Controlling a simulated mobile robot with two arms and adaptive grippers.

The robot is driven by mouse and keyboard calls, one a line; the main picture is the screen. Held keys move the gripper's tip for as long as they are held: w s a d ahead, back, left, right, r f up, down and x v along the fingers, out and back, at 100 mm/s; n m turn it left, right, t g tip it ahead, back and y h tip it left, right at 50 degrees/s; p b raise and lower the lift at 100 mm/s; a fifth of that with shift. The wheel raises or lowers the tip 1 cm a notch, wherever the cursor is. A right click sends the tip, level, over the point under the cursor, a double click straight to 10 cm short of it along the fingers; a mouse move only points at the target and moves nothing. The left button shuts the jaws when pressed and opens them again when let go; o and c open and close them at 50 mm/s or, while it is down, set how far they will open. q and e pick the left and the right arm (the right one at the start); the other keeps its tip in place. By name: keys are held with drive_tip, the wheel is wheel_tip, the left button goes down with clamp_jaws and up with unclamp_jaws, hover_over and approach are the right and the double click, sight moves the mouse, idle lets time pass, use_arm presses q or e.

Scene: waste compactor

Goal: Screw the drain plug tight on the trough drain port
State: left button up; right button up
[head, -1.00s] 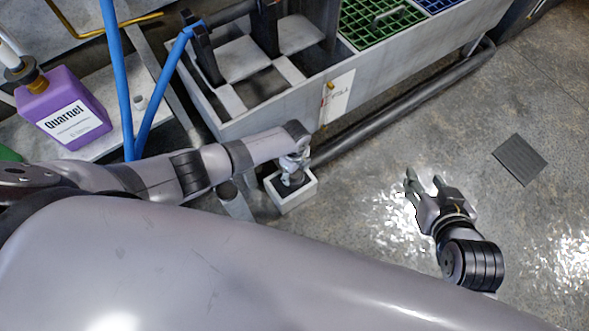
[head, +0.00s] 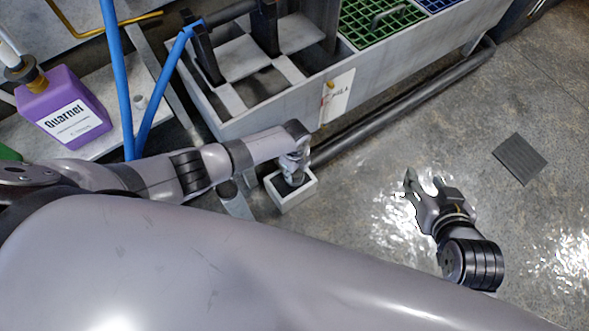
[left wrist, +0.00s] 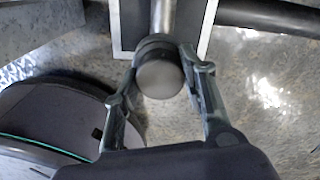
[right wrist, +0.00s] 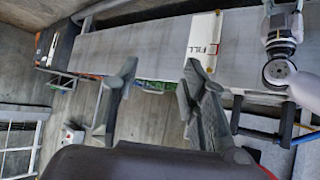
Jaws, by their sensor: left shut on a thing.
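My left gripper (head: 291,172) reaches down beside the front wall of the grey trough (head: 250,122), over a small white box with a dark inside (head: 296,197). In the left wrist view its fingers (left wrist: 164,74) are shut on a round grey drain plug (left wrist: 160,78), one on each side. A shiny metal tube (left wrist: 163,16) lies directly beyond the plug. I cannot tell whether plug and tube are threaded together. In the head view the gripper hides the plug and the port. My right gripper (head: 426,183) is open and empty above the floor; its fingers (right wrist: 150,85) show nothing between them.
A dark pipe (head: 400,108) runs along the trough's foot. A white tag (head: 338,97) hangs on the trough wall. A purple jug (head: 64,112) stands on a shelf at left, by blue pipes (head: 119,80). A dark floor grate (head: 520,158) lies right; the wet floor around it is clear.

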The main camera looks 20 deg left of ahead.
use_arm(q)
drive_tip(key=o, duration=0.6)
drive_tip(key=shift+w, duration=0.1)
drive_tip(key=c, duration=0.7)
drive_tip(key=m, duration=0.3)
drive_tip(key=shift+b, duration=0.4)
drive_tip(key=shift+m, duration=1.1)
use_arm(e)
drive_tip(key=shift+w+a+r+t+y, duration=0.15)
drive_tip(key=shift+w+a+r+t, duration=0.1)
drive_tip(key=shift+w+r+t, duration=0.4)
drive_tip(key=shift+w+a+r+t+y, duration=0.25)
drive_tip(key=shift+w+r+t, duration=0.2)
drive_tip(key=shift+r, duration=0.3)
drive_tip(key=shift+w+a+r+t+y, duration=0.1)
drive_tip(key=shift+w+a+r+t, duration=0.2)
drive_tip(key=shift+w+r+t, duration=0.3)
drive_tip(key=shift+w+r, duration=0.1)
use_arm(q)
drive_tip(key=shift+m+b, duration=0.4)
drive_tip(key=shift+m, duration=0.2)
drive_tip(key=shift+m+b, duration=0.4)
drive_tip(key=shift+m, duration=1.6)
use_arm(e)
wheel_tip(320, 180, up, 6)
drive_tip(key=w+a+t+y, duration=0.1)
drive_tip(key=w+t, duration=0.1)
drive_tip(key=t, duration=0.1)
drive_tip(key=shift+a+t, duration=0.25)
drive_tip(key=shift+t, duration=0.05)
